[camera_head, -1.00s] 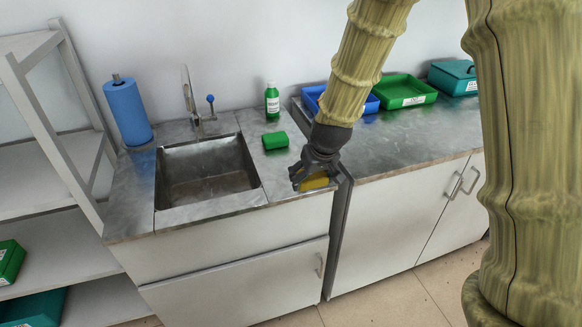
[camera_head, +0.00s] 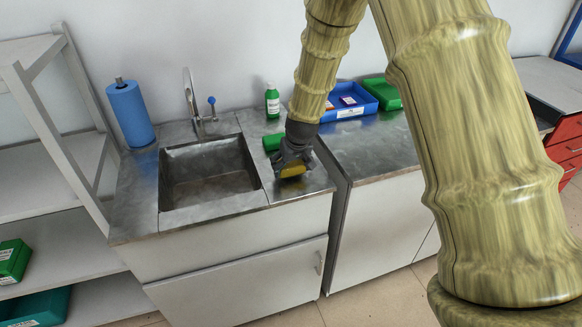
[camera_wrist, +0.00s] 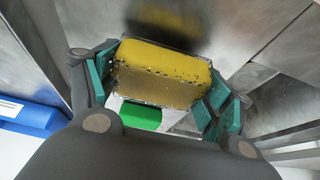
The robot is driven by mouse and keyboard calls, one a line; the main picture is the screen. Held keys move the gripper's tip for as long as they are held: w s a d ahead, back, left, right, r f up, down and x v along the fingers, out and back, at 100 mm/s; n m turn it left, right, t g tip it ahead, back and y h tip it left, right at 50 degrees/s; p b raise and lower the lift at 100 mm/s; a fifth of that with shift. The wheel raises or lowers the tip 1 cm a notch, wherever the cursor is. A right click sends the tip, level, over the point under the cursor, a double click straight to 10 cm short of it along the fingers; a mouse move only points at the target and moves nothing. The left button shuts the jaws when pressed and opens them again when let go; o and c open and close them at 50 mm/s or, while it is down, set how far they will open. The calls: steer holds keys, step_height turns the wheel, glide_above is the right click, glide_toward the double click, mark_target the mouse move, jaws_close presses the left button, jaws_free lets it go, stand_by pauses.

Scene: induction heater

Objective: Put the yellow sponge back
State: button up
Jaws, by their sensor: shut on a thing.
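The yellow sponge (camera_head: 293,170) is in my gripper (camera_head: 294,163), over the metal counter right of the sink. In the wrist view the yellow sponge (camera_wrist: 160,72) sits between the teal finger pads of my gripper (camera_wrist: 165,80), which are shut on its two ends. A dark shadow lies on the metal just beyond it. A green sponge (camera_head: 272,141) lies on the counter just behind my gripper, partly hidden by it. A green thing (camera_wrist: 141,115) also shows below the yellow sponge in the wrist view.
The sink basin (camera_head: 205,180) with its tap (camera_head: 196,105) is left of my gripper. A green soap bottle (camera_head: 272,100) stands behind, and a blue paper roll (camera_head: 130,114) at the far left. A blue tray (camera_head: 350,101) and a green tray (camera_head: 383,92) stand on the right counter.

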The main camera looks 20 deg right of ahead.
steer(key=shift+f, duration=0.8)
steer(key=o, duration=1.1)
steer(key=shift+f, duration=0.15)
steer(key=shift+o, duration=0.2)
steer(key=shift+s+r, duration=0.1)
steer(key=shift+r, duration=0.35)
steer(key=b+v, duration=0.2)
steer(key=v, duration=0.9)
steer(key=shift+r, duration=0.15)
steer(key=shift+s, duration=0.15)
